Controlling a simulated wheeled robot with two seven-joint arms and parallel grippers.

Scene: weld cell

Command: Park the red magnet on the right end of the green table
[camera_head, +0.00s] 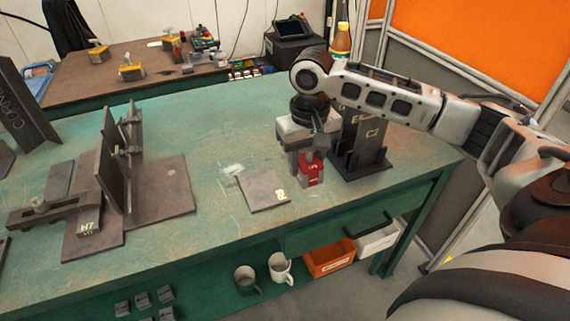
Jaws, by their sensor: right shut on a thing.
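The red magnet (312,172) is between the fingers of my right gripper (309,164), over the right part of the green table (215,205). The gripper is shut on it and points down. I cannot tell whether the magnet touches the tabletop or hangs just above it. The gripper hides the magnet's upper part. My left gripper does not show.
A dark upright bracket (368,150) stands close to the right of my right gripper. A flat plate (264,189) lies left of the magnet. Welded plates and a clamp (40,209) fill the table's left. The table's right end (425,160) is bare.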

